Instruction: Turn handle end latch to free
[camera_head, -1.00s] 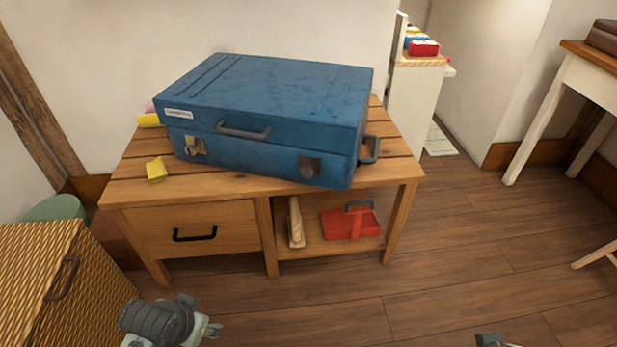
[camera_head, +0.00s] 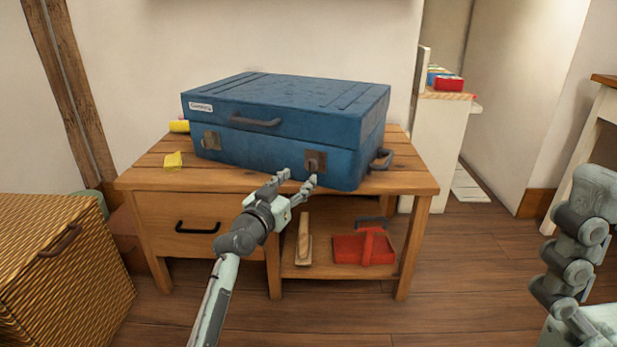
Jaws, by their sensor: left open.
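A blue suitcase (camera_head: 280,105) lies closed on the wooden bench. The latch near its side handle (camera_head: 382,160) is a dark plate with a small knob (camera_head: 315,161), at the right of the front face.
The bench (camera_head: 200,181) has a drawer and an open shelf with a red caddy (camera_head: 362,250) and a wooden brush-like item (camera_head: 303,240). A yellow piece (camera_head: 173,161) lies on the benchtop. A wicker chest (camera_head: 60,260) stands left. Floor to the right is clear.

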